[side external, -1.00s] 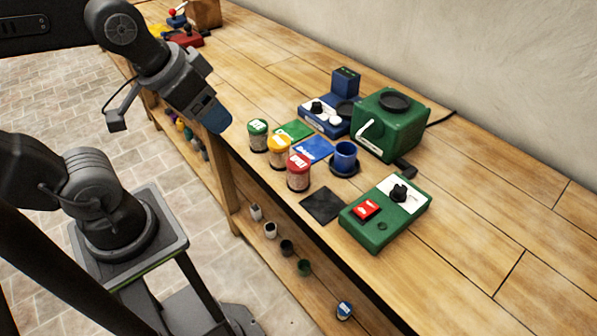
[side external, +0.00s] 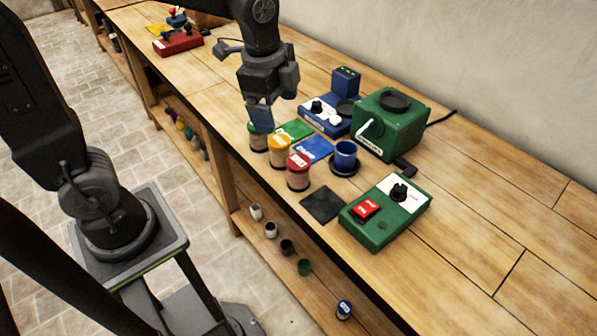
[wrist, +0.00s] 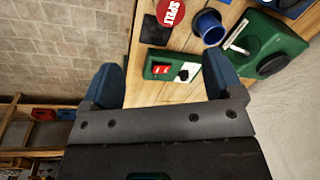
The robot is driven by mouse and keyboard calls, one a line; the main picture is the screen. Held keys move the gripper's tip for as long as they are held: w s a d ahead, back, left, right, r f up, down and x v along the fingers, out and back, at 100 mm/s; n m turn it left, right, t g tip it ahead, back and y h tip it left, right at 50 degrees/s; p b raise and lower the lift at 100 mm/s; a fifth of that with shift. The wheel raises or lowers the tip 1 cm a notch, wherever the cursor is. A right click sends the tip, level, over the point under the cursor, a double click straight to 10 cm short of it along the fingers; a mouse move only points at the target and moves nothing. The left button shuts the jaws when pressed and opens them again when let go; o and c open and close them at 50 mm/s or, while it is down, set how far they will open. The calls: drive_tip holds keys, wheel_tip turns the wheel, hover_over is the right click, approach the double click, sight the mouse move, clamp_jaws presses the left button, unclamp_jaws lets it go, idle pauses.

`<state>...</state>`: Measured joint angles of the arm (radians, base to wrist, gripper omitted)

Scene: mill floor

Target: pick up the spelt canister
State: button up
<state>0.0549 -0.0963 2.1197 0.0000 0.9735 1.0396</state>
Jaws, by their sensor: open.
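The spelt canister (side external: 299,172) has a red lid and a clear body with pale brown contents. It stands upright on the bench near the front edge. In the wrist view its red lid (wrist: 171,12), lettered SPELT, shows at the top edge, ahead of the fingers. My gripper (side external: 275,102) is open and empty. In the side view it is above and left of the spelt canister, over the green-lidded canister (side external: 258,138), which a blue finger partly covers. The yellow-lidded canister (side external: 279,150) stands between the green-lidded and red-lidded ones.
A blue cup (side external: 345,157) stands close right of the spelt canister. A black mat (side external: 323,205) and a green switch box (side external: 385,225) lie in front. Green (side external: 295,130) and blue (side external: 314,149) mats lie behind. A green machine (side external: 388,125) and blue scale (side external: 326,116) stand farther back.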

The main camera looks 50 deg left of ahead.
sight(299, 161)
drive_tip(key=w+f+m, duration=0.1)
drive_tip(key=f, duration=0.3)
drive_tip(key=w+f+m+g, duration=0.1)
drive_tip(key=w+f+m, duration=0.1)
drive_tip(key=f, duration=0.2)
drive_tip(key=w+d+f+m, duration=0.1)
drive_tip(key=f+m, duration=0.1)
drive_tip(key=f, duration=0.3)
drive_tip(key=shift+w+g, duration=0.2)
drive_tip(key=shift+g, duration=0.1)
drive_tip(key=shift+w+a+f, duration=0.1)
drive_tip(key=shift+f, duration=1.25)
drive_tip(key=shift+a+f, duration=0.1)
drive_tip(key=shift+f, duration=1.25)
drive_tip(key=c, duration=1.1)
drive_tip(key=shift+r, duration=0.1)
drive_tip(key=shift+c, duration=0.2)
